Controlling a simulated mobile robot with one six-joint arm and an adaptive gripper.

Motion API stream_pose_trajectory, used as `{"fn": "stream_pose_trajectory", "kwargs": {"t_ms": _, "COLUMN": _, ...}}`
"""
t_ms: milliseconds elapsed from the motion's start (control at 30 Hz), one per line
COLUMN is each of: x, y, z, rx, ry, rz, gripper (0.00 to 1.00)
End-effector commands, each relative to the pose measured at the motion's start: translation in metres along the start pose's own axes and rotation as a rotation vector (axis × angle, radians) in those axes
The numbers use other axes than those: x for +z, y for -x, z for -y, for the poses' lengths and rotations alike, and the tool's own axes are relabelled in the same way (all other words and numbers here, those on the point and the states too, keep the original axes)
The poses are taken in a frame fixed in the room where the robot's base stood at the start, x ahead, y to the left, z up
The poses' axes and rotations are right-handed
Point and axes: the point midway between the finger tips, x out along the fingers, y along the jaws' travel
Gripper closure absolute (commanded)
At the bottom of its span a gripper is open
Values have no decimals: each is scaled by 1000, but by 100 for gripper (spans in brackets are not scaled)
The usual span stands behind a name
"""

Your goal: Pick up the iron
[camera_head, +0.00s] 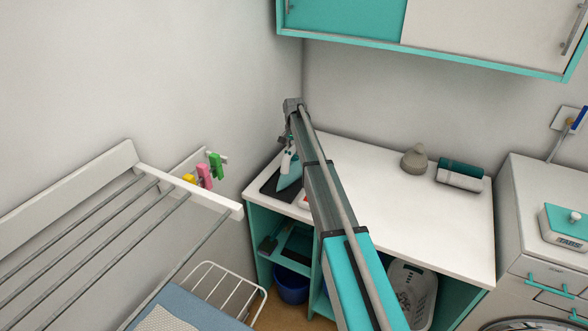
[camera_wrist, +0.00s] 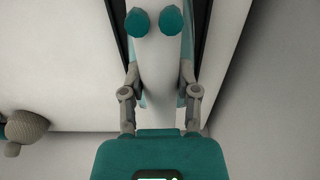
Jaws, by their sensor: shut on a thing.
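The iron (camera_head: 287,178), white above and teal below, is at the back left of the white counter, over a dark flat pad (camera_head: 268,187). In the head view I cannot tell whether it touches the pad. My gripper (camera_head: 287,145) reaches down to its top from above. In the wrist view the iron's smooth white body (camera_wrist: 158,62) lies between the fingers of my gripper (camera_wrist: 160,75), with two round teal parts near the top. My gripper is shut on the iron. My arm hides part of the counter beside it.
The white counter (camera_head: 385,200) holds a grey-beige rounded object (camera_head: 414,158) and teal and grey rolls (camera_head: 460,173). A drying rack (camera_head: 190,197) with coloured pegs stands left. Wall cupboards (camera_head: 430,25) hang above. A white basket (camera_head: 414,288) sits below the counter.

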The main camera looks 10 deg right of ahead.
Motion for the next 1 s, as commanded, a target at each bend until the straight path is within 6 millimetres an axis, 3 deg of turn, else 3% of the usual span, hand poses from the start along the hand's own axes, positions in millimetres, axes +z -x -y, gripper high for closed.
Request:
{"fn": "stream_pose_trajectory", "kwargs": {"t_ms": 567, "x": 0, "y": 6, "z": 0, "rx": -1, "ry": 0, "rz": 0, "gripper": 100}}
{"fn": "stream_pose_trajectory", "kwargs": {"t_ms": 1000, "x": 0, "y": 33, "z": 0, "rx": 0, "ry": 0, "rz": 0, "gripper": 100}}
